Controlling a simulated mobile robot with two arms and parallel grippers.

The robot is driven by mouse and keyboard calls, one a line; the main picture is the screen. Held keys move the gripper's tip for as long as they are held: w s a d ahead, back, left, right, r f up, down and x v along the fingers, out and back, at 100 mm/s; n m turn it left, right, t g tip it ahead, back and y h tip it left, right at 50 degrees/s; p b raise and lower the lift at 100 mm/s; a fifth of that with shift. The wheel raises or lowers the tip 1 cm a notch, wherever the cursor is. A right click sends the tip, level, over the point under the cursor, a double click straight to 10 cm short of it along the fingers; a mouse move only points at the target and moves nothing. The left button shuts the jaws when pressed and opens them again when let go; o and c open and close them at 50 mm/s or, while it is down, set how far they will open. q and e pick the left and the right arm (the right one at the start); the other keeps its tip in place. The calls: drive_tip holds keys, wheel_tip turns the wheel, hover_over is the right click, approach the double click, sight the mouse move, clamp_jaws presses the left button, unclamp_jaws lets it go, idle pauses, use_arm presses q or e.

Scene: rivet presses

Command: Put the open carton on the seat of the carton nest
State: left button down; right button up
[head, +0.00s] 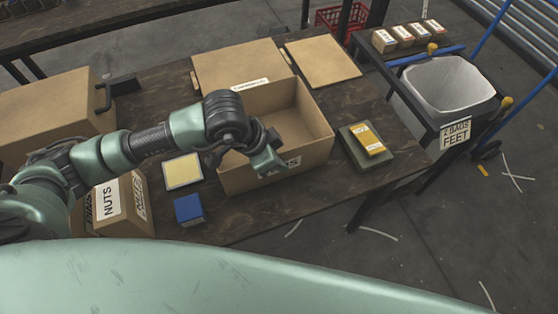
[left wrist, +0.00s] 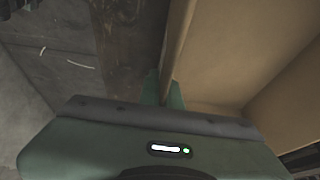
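The open carton (head: 300,110) is a large brown box on the dark table in the head view, its inside in sight. It also shows at the right of the left wrist view (left wrist: 235,45). My left gripper (head: 266,158) is at the top edge of its near wall. In the left wrist view my left fingers (left wrist: 163,92) lie close on either side of that wall and appear shut on it. The carton stands level on the table. I cannot tell for sure which thing is the carton nest. My right gripper is not in view.
Beside the carton are a grey-green tray (head: 348,154) with a yellow box (head: 366,138), a pale square pad (head: 183,171) and a blue box (head: 188,209). A NUTS box (head: 113,199) and a big brown carton (head: 50,112) are left. A bin (head: 450,85) stands right.

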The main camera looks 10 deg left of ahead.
use_arm(q)
drive_tip(key=shift+f, duration=0.15)
drive_tip(key=c, duration=1.5)
unclamp_jaws()
drive_tip(key=shift+c, duration=0.2)
